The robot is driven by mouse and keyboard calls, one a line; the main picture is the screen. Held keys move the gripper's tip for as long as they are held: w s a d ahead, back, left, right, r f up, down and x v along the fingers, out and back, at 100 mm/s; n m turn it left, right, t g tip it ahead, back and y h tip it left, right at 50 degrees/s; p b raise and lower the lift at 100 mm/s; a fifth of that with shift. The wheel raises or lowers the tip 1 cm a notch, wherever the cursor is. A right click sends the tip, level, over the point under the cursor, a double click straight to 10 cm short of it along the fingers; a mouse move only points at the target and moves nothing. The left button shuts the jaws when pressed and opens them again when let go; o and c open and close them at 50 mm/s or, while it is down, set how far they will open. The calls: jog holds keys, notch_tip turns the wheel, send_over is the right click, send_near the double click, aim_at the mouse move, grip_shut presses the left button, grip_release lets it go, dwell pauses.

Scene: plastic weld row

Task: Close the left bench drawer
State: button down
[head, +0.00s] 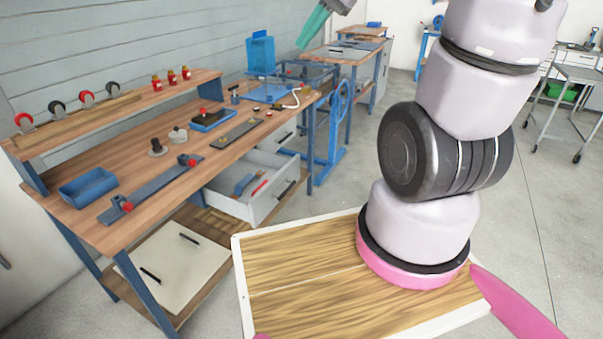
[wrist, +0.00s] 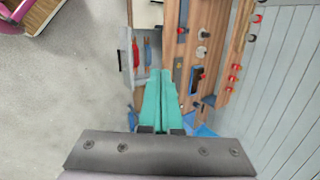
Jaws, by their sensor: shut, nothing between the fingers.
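The wooden-topped bench (head: 140,180) has a grey-white drawer (head: 272,207) pulled well out below its top, with a dark handle on its front. Blue and red tools lie inside it. The open drawer also shows in the wrist view (wrist: 127,50), left of the bench top. My gripper (head: 303,44), with teal fingers, is up high at the top of the head view, beyond and above the drawer, touching nothing. In the wrist view my gripper (wrist: 160,75) has its fingers together and empty, pointing towards the bench.
A closed drawer (head: 288,137) sits further along the bench. Clamps, a blue tray (head: 88,187) and small parts stand on the bench. Grey floor (head: 345,185) is free beside the open drawer.

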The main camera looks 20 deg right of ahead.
jog(key=w+d+f+m+y, duration=0.1)
jog(key=w+d+f+m, duration=0.3)
jog(key=w+f, duration=0.55)
jog(key=w+d+f+m+y, duration=0.1)
jog(key=w+f+m+y, duration=0.1)
jog(key=w+f+m, duration=0.75)
jog(key=d+f+t+h, duration=0.1)
jog(key=d+f, duration=0.1)
jog(key=f, duration=0.6)
jog(key=d+f+t, duration=0.1)
jog(key=d+f, duration=0.2)
jog(key=f, duration=0.4)
jog(key=m+h, duration=0.1)
jog(key=m, duration=0.3)
send_near(296, 174)
jog(key=s+f+x, duration=0.1)
jog(key=x, duration=0.4)
jog(key=shift+w+a, duration=0.25)
jog(key=shift+w, duration=0.4)
jog(key=shift+w+a, duration=0.1)
jog(key=shift+a, duration=0.05)
